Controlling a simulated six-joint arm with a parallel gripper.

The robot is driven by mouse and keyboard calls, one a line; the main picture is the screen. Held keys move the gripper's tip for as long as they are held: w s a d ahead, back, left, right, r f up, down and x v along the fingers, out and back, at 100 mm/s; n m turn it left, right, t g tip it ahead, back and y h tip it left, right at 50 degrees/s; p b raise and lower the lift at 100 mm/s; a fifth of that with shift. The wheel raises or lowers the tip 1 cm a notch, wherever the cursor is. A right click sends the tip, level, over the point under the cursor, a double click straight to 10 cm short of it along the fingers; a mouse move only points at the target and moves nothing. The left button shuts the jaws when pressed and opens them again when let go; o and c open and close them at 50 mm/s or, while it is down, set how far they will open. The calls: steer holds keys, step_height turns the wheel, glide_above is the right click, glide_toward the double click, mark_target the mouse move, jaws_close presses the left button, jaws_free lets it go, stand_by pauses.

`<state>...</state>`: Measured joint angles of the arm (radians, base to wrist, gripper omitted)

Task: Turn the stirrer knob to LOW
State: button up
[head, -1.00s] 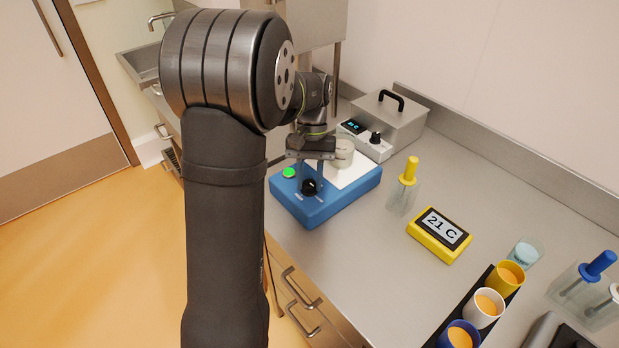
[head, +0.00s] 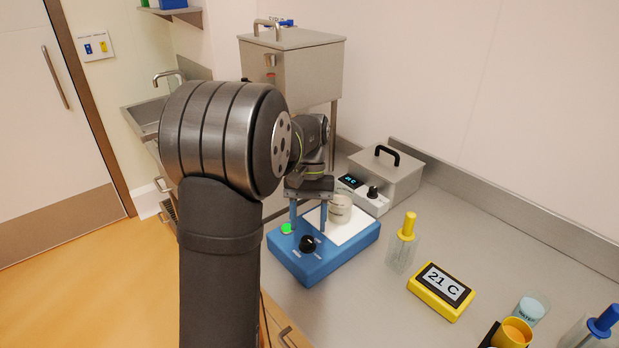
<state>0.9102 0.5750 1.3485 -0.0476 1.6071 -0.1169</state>
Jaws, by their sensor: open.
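The stirrer is a blue box (head: 335,262) with a white top plate, standing on the steel bench. Its black knob (head: 307,243) is on the front sloping face, with small markings around it too small to read. A green lit button (head: 287,229) is to the knob's left. My gripper (head: 309,222) is open, its two fingers pointing down above and behind the knob, spread wider than it. The fingers appear apart from the knob. A pale beaker (head: 340,208) stands on the white plate, just right of the gripper.
A steel water bath (head: 395,180) with its own black knob stands behind the stirrer. A yellow-topped bottle (head: 403,245), a yellow thermometer (head: 441,291) and cups (head: 513,333) are to the right. A steel hopper (head: 290,70) stands at the back.

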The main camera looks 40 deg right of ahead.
mark_target(307, 239)
steer(key=v, duration=1.3)
steer(key=shift+r, duration=0.2)
steer(key=x, duration=1.7)
steer(key=shift+f, duration=0.25)
